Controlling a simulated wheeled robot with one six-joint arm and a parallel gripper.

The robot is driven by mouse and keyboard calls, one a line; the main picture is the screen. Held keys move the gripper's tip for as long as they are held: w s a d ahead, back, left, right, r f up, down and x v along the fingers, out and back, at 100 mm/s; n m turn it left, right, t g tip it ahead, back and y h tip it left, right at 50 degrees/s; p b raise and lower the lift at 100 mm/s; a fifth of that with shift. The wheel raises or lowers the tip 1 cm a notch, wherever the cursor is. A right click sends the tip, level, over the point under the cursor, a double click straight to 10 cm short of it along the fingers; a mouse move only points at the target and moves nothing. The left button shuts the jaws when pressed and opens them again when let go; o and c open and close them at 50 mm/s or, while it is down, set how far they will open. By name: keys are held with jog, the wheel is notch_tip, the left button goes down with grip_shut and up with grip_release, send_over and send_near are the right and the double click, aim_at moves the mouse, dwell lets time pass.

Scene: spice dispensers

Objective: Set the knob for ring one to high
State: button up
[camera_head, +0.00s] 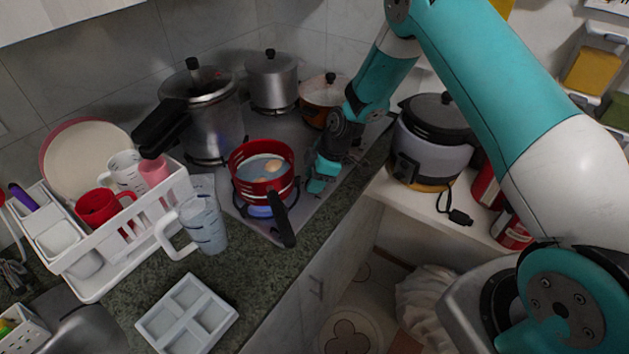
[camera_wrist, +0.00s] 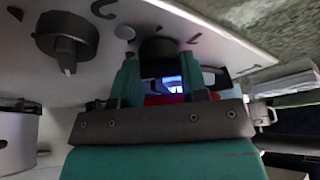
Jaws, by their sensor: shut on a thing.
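The stove (camera_head: 277,232) is a grey metal hob on the counter. In the wrist view its pale panel (camera_wrist: 222,35) carries a dark knob (camera_wrist: 66,37) at the left, standing free. A second dark knob (camera_wrist: 158,47) lies between the fingers of my gripper (camera_wrist: 163,82). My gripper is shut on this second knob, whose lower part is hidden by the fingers. In the head view my gripper (camera_head: 319,180) is low at the hob's right side, beside the red pot, and hides the knobs. I cannot tell which knob is for ring one.
The red pot (camera_head: 250,190) holds water and eggs; its black handle points to the front. A blue glow (camera_wrist: 173,84) shows past my fingers. A pressure cooker (camera_head: 214,125), a steel pot (camera_head: 272,82) and a copper-coloured pot (camera_head: 318,98) stand behind. A rice cooker (camera_head: 432,148) is right.

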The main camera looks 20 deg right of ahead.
jog(key=o, duration=0.9)
jog(key=b+v, duration=0.4)
jog(key=v, duration=1.3)
jog(key=shift+s+d+r, duration=0.1)
jog(key=shift+d+r, duration=0.1)
jog(key=s+a+r+m, duration=0.2)
jog(key=s+a+r, duration=0.2)
jog(key=s, duration=0.3)
jog(key=s+a+r+m, duration=0.2)
jog(key=s+a+r, duration=0.3)
jog(key=s, duration=0.2)
jog(key=s+m, duration=0.1)
jog(key=s, duration=0.4)
jog(key=s+a+r+m, duration=0.1)
jog(key=s, duration=0.4)
jog(key=s+a+m+g, duration=0.1)
jog(key=s+m, duration=0.1)
jog(key=s, duration=0.3)
jog(key=shift+s+a+r, duration=0.1)
jog(key=shift+s+r, duration=0.05)
jog(key=shift+r, duration=0.2)
